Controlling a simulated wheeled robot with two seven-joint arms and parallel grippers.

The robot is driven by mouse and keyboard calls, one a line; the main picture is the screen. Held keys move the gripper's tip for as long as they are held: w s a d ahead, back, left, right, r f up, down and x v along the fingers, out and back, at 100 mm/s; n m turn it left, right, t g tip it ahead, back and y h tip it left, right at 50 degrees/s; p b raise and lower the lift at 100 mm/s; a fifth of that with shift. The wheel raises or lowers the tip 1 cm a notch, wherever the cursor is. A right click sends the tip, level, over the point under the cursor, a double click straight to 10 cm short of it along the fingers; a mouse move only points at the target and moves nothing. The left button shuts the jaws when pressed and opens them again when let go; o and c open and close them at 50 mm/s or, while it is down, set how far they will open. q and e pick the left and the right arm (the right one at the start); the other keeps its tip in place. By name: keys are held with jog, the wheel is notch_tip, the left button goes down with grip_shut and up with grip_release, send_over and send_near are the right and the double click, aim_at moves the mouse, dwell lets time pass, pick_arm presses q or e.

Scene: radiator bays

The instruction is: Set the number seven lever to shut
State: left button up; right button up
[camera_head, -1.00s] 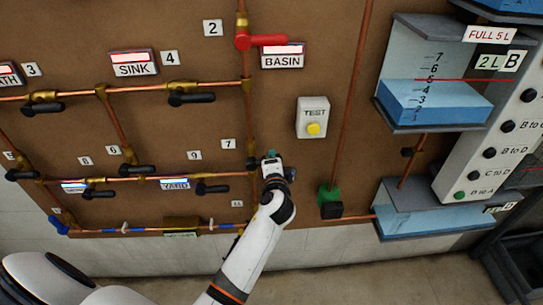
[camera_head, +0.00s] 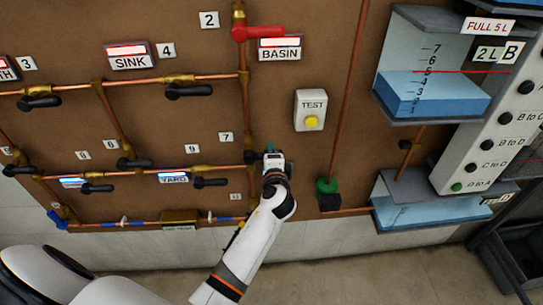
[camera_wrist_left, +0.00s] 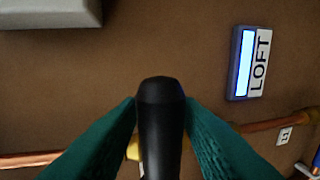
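The number seven label (camera_head: 226,137) is beside the vertical copper pipe on the brown board in the head view. A dark part of the number seven lever (camera_head: 252,157) shows just left of my left gripper (camera_head: 270,151), which hides the rest. In the left wrist view the lever's black handle (camera_wrist_left: 160,125) stands between the two green fingers of my left gripper (camera_wrist_left: 160,103). The fingers lie against both sides of the handle and look closed on it. My right gripper is not in view.
The white test box (camera_head: 310,110) is up and right of my left gripper. A green-and-black fitting (camera_head: 328,194) is lower right. The number nine lever (camera_head: 210,183) is lower left. A LOFT sign (camera_wrist_left: 248,62) shows in the wrist view. A red lever (camera_head: 258,33) is above.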

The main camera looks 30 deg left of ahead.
pick_arm(q)
jog(key=shift+o, duration=0.6)
jog(key=shift+w+f, duration=0.1)
jog(key=shift+s+d, duration=0.2)
jog(key=shift+s, duration=0.1)
jog(key=b+v, duration=0.2)
jog(key=v, duration=0.9)
jog(key=shift+s, duration=0.15)
